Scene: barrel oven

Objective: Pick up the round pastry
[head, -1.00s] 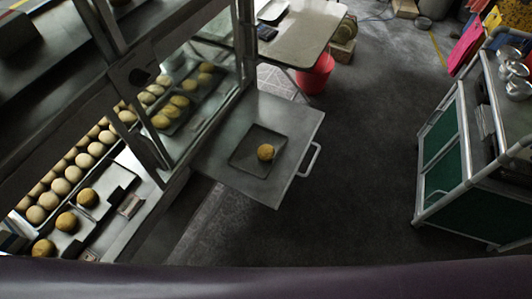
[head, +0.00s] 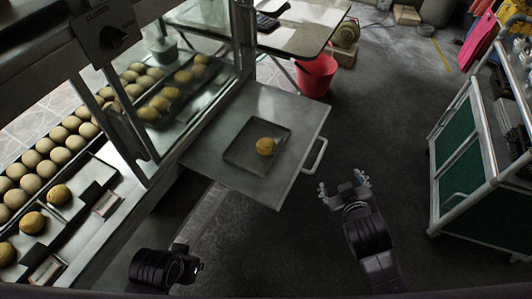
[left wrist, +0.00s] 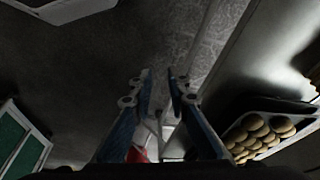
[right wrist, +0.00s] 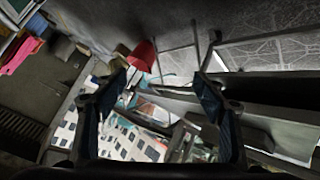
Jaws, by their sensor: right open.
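My left gripper (head: 190,264) is low at the bottom left, away from the pastry. In the left wrist view (left wrist: 160,78) its fingertips are a little apart with nothing between them. Neither wrist view clearly shows the round pastry.
A glass-fronted case (head: 195,85) stands left of the shelf, with rows of buns (head: 45,145) beside it. A red bucket (head: 316,76) and a table (head: 305,28) are behind. A green-panelled cart (head: 460,150) stands right. The floor between is open.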

